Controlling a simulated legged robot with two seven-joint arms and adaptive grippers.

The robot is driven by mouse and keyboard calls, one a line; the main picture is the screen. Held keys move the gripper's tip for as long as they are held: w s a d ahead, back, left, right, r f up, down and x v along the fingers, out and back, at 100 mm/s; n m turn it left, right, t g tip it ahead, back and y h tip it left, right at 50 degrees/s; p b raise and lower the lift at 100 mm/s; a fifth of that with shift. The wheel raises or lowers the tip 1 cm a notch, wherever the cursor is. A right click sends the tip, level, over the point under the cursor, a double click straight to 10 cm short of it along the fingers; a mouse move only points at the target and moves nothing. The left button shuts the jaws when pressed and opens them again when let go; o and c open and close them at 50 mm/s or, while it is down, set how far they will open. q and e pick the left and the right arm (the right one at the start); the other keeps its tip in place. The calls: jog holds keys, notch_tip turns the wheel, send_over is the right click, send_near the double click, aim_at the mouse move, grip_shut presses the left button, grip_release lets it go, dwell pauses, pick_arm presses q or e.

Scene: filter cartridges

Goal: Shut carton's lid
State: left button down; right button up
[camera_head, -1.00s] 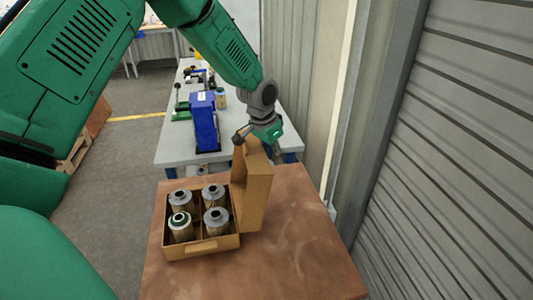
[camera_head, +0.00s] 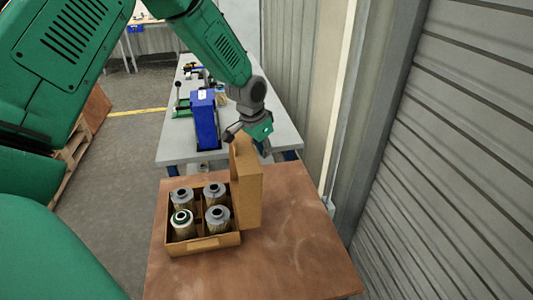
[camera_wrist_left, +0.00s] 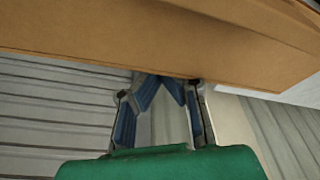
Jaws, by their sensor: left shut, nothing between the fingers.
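The open cardboard carton (camera_head: 205,246) sits on the brown table and holds several filter cartridges (camera_head: 183,222) in its compartments. Its lid (camera_head: 248,196) stands upright on the carton's right side. My left gripper (camera_head: 266,150) is at the top far end of the lid, on its right side. In the left wrist view the gripper (camera_wrist_left: 163,82) is shut with nothing between its fingers, and the lid's brown face (camera_wrist_left: 150,45) fills the upper part, close to the fingertips. I cannot tell whether they touch. My right gripper is not in view.
The brown table (camera_head: 300,250) is clear to the right of the carton. Behind it a grey workbench (camera_head: 175,148) carries a blue device (camera_head: 205,120) and tools. A corrugated wall (camera_head: 450,150) rises on the right.

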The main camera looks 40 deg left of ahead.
aim_at(243, 148)
pick_arm(q)
jog(key=shift+s+a+r+p, duration=0.3)
jog(key=shift+s+a, duration=0.15)
jog(key=shift+s, duration=0.1)
jog(key=shift+s+a+r+p, duration=0.2)
jog(key=shift+s+a+r, duration=0.1)
jog(key=shift+s+a, duration=0.2)
jog(key=shift+s, duration=0.15)
jog(key=shift+s+a+r, duration=0.25)
jog(key=shift+s+a, duration=0.15)
jog(key=shift+s, duration=0.1)
jog(key=shift+s+a+r, duration=0.2)
jog(key=shift+s+a, duration=0.2)
jog(key=shift+s, duration=0.1)
jog(key=shift+s+a, duration=0.1)
jog(key=shift+s+a+r, duration=0.2)
jog(key=shift+s+a, duration=0.7)
jog(key=shift+s, duration=0.25)
jog(key=shift+s+a, duration=0.1)
